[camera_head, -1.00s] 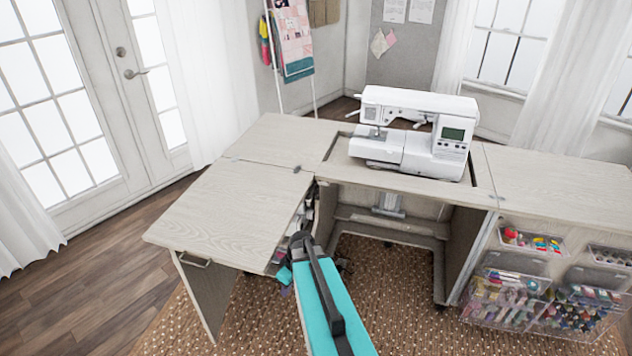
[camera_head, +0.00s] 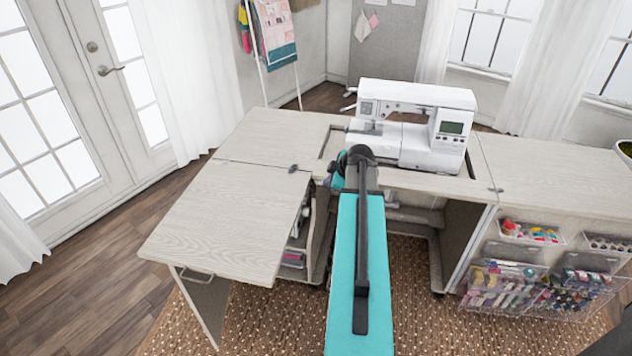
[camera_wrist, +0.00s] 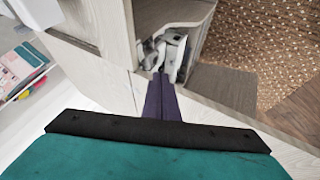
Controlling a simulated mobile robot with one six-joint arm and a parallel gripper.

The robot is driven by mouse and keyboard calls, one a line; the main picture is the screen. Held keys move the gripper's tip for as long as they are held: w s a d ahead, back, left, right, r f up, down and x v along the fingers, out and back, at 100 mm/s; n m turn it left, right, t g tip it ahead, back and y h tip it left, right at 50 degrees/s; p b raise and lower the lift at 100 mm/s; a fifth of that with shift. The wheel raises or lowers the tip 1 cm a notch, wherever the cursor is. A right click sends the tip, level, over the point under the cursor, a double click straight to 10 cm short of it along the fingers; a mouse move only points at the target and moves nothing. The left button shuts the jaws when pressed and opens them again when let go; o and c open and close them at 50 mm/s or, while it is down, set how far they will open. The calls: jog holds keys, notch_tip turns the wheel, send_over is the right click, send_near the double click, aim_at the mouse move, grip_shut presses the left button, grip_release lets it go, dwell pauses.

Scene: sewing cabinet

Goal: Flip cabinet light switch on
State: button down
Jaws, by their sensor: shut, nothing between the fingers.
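The light switch cannot be made out in either view. The sewing cabinet (camera_head: 215,215) stands ahead, with its left leaf open and its knee space below the machine. My arm reaches up to the cabinet's front edge, below the white sewing machine (camera_head: 432,152). My gripper (camera_wrist: 160,84) shows in the wrist view as two dark purple fingers, shut together and empty. Its tips are close to a pale cabinet opening holding white items (camera_wrist: 173,52), too small to identify. Whether the tips touch anything cannot be told. In the head view my arm hides the fingers.
Clear bins of sewing supplies (camera_head: 503,285) hang at the right front. The open leaf reaches out at the left, with a shelf holding items (camera_head: 293,258) under it. A brown woven rug (camera_head: 270,318) covers the floor. The right tabletop (camera_head: 560,175) is mostly clear.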

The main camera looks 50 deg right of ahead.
aim_at(317, 180)
jog(key=shift+w+f, duration=0.15)
jog(key=shift+f, duration=0.05)
jog(key=shift+w+d+f+p, duration=0.7)
jog(key=shift+w+f+p, duration=0.05)
jog(key=shift+w+f, duration=0.6)
jog(key=shift+w+d+f+p, duration=0.8)
jog(key=shift+w+f, duration=0.4)
jog(key=shift+w, duration=0.15)
jog(key=shift+w+d+f+p, duration=0.65)
jog(key=shift+w+f+p, duration=0.1)
jog(key=shift+w+f, duration=0.6)
jog(key=shift+w+d+f+b, duration=0.1)
jog(key=shift+w+d+b, duration=0.15)
jog(key=shift+b, duration=0.8)
jog(key=shift+w+b, duration=0.25)
jog(key=shift+b, duration=0.95)
jog(key=shift+w+r+b, duration=0.25)
jog(key=shift+r+b, duration=0.05)
jog(key=shift+r, duration=0.1)
jog(key=shift+s+d, duration=0.1)
jog(key=shift+s, duration=0.05)
